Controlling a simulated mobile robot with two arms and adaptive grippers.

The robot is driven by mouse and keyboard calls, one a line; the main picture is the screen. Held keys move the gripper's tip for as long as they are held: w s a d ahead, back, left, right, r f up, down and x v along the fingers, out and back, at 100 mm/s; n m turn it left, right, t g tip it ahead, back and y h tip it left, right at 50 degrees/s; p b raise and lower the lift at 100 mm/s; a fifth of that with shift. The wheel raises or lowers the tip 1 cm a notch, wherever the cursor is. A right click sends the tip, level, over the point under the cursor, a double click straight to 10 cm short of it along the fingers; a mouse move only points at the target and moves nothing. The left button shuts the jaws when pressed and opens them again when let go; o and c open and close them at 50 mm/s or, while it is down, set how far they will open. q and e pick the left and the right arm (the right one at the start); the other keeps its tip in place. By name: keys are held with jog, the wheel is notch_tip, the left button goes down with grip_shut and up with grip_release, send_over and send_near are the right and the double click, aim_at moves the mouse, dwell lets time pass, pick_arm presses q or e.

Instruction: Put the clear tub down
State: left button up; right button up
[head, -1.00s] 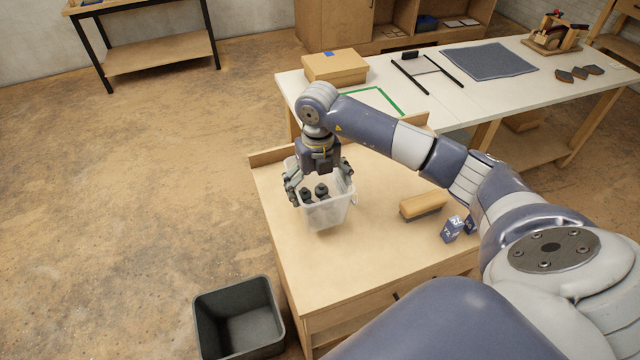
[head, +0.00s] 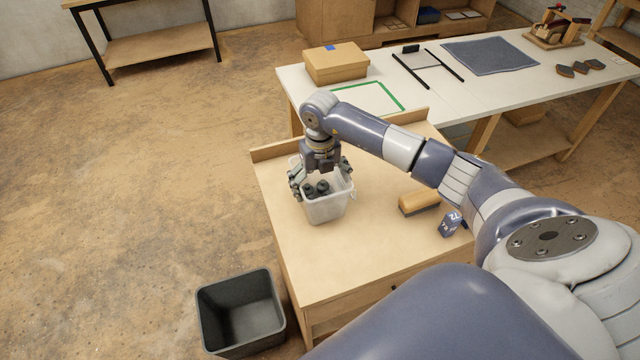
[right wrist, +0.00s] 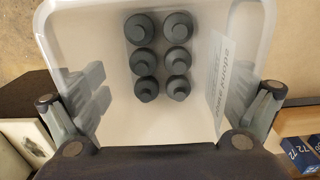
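The clear tub (head: 327,209) is at the back left of the wooden bench top. It holds several dark grey knobbed pieces (right wrist: 161,58), which also show in the head view (head: 316,190). My right gripper (head: 321,178) points down at the tub, with its fingers against two opposite sides. In the right wrist view the tub's pale floor (right wrist: 160,118) lies between the two fingers, and a printed label is on its right wall. The tub looks upright; whether its base touches the bench cannot be told. My left gripper is out of view.
The bench (head: 330,262) has a raised back edge and free room in front of the tub. A wood-backed brush (head: 419,203) and a blue box (head: 450,224) stand to the right. A dark bin (head: 240,312) is on the floor. A white table (head: 440,112) stands behind.

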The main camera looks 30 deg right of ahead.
jog(key=shift+o, duration=0.4)
jog(key=shift+r, duration=0.25)
jog(key=shift+w+r, duration=0.1)
jog(key=shift+r, duration=0.25)
notch_tip(320, 180, up, 11)
jog(key=b, duration=0.2)
jog(key=shift+b, duration=0.35)
